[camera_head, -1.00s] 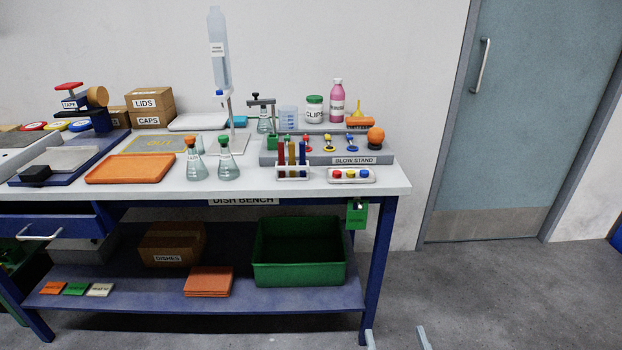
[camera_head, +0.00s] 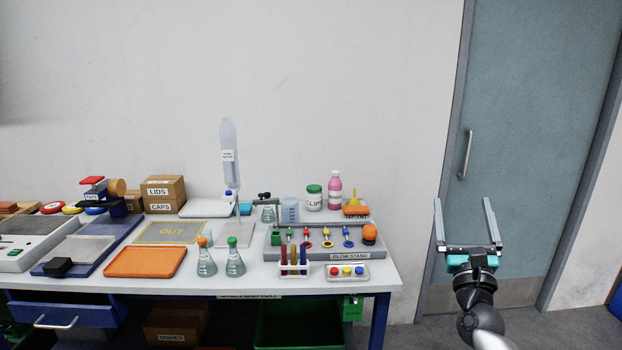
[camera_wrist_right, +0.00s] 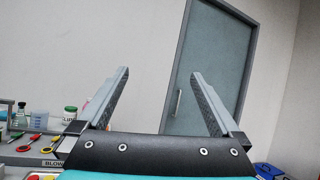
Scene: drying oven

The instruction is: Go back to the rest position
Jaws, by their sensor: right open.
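My right gripper (camera_head: 464,222) is raised to the right of the bench, in front of the grey-blue door. Its two fingers stand upright and wide apart, with nothing between them. In the right wrist view the open fingers (camera_wrist_right: 160,95) show empty, with the wall and the door (camera_wrist_right: 208,75) beyond. My left gripper is not in the head view.
The white bench (camera_head: 220,280) spans the left and middle. It holds two flasks, an orange tray (camera_head: 145,262), a tube rack (camera_head: 294,270), a blow stand (camera_head: 350,255) and boxes (camera_head: 163,188). A green bin (camera_head: 300,325) sits below. Floor right of the bench is clear.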

